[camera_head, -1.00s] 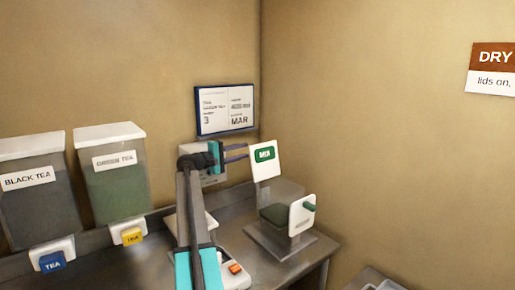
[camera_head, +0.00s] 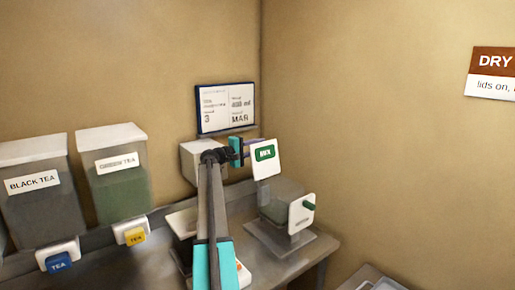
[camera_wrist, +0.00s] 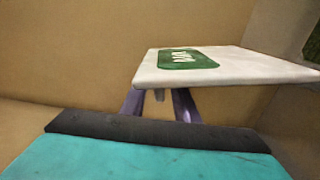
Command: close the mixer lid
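The mixer (camera_head: 280,199) stands at the right end of the counter, with a clear bowl of green stuff and a white front with a green knob. Its white lid (camera_head: 265,164) with a green label stands raised, nearly upright, above the bowl. My gripper (camera_head: 248,147) is at the lid's upper left edge. In the wrist view the lid (camera_wrist: 235,68) lies across the view just beyond my two purple fingers (camera_wrist: 159,103). The fingers are apart, and their tips are partly hidden by the lid. I cannot tell whether they touch it.
Black tea (camera_head: 43,215) and green tea (camera_head: 119,188) dispensers stand at the left. A framed board (camera_head: 226,108) is behind my gripper. A grey-white box (camera_head: 192,162) stands behind my arm. The wall right of the mixer is bare below a sign (camera_head: 494,74).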

